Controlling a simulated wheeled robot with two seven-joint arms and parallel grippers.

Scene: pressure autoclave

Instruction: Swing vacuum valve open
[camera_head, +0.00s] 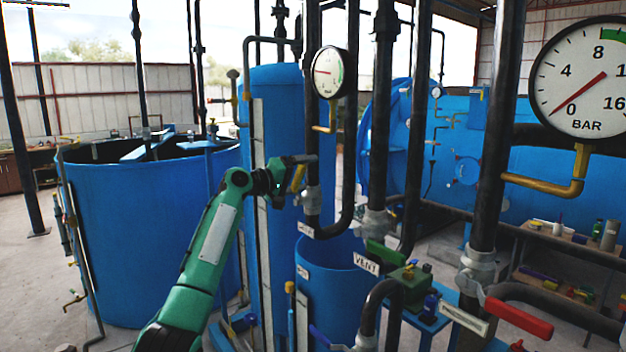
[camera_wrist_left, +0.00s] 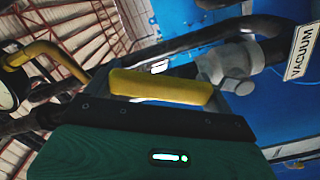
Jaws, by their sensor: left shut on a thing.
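The vacuum valve (camera_head: 311,199) is a grey fitting on a dark vertical pipe, with a yellow lever handle (camera_head: 298,178). In the left wrist view the yellow handle (camera_wrist_left: 160,89) lies across the middle, beside the grey valve body (camera_wrist_left: 236,65) and a white tag reading VACUUM (camera_wrist_left: 301,52). My left gripper (camera_head: 303,163) is at the handle and shut on it; its fingers are partly hidden in both views. In the head view the handle looks tilted close to the pipe. My right gripper is not in view.
Dark vertical pipes crowd close to my left gripper, with a small gauge (camera_head: 331,72) above it. A VENT valve with a green handle (camera_head: 383,254) and a red-handled valve (camera_head: 519,318) stand to the right. Blue tanks (camera_head: 150,230) stand left and behind.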

